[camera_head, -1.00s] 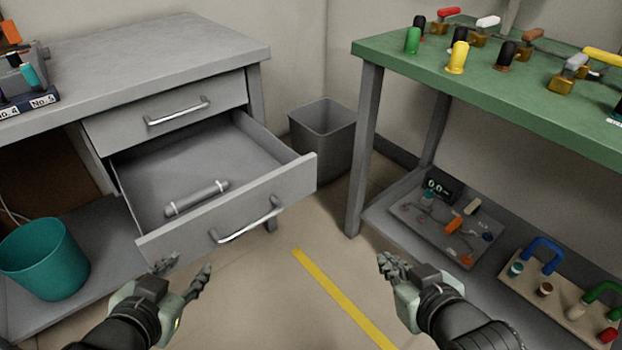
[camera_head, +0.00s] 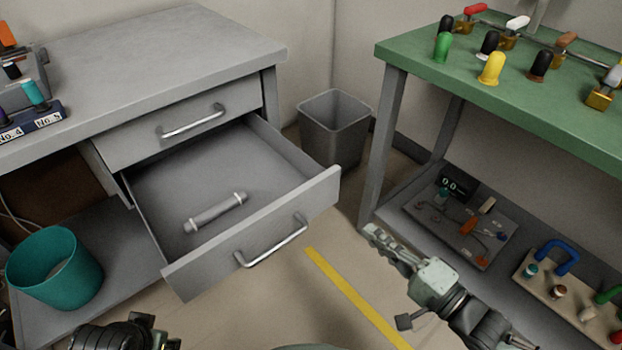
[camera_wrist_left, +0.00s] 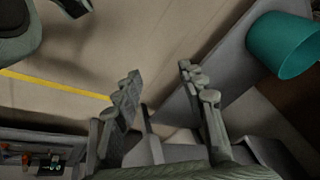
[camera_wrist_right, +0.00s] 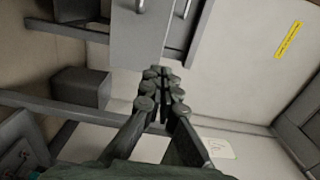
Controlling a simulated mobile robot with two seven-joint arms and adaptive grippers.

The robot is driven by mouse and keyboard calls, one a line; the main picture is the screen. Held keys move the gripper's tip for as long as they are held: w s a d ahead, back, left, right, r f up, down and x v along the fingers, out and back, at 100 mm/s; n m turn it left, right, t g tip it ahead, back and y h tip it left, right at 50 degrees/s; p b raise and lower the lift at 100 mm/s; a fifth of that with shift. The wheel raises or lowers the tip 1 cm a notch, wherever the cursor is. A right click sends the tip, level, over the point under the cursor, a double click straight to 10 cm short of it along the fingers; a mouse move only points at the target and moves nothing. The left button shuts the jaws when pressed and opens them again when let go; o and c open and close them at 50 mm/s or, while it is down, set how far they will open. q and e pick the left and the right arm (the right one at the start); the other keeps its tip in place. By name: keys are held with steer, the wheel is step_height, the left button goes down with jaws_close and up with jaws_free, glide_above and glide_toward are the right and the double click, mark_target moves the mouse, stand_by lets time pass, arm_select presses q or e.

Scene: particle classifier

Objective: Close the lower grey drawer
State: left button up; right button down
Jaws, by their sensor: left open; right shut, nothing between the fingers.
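The lower grey drawer (camera_head: 255,237) is pulled out from the grey bench, with a metal bar handle (camera_head: 272,243) on its front. A grey cylinder (camera_head: 215,212) with pale end bands lies inside it. My right gripper (camera_head: 374,232) is shut and empty, to the right of the drawer front and apart from it. In the right wrist view its fingers (camera_wrist_right: 160,78) are together, with a grey drawer front above them. My left gripper shows at the bottom of the head view, partly cut off; in the left wrist view its fingers (camera_wrist_left: 158,75) are apart with nothing between them.
The upper drawer (camera_head: 180,125) is shut. A grey bin (camera_head: 335,128) stands behind the drawer, between the benches. A green-topped bench (camera_head: 480,92) is at the right. A teal bucket (camera_head: 55,268) sits on the left bench's low shelf. Floor with a yellow line (camera_head: 350,295) is clear.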

mark_target(316, 184)
steer(key=x, duration=1.4)
steer(key=shift+r, duration=0.3)
arm_select(q)
steer(key=shift+s+r, duration=0.1)
steer(key=shift+r, duration=0.45)
steer(key=shift+r, duration=0.1)
arm_select(e)
steer(key=shift+w, duration=0.1)
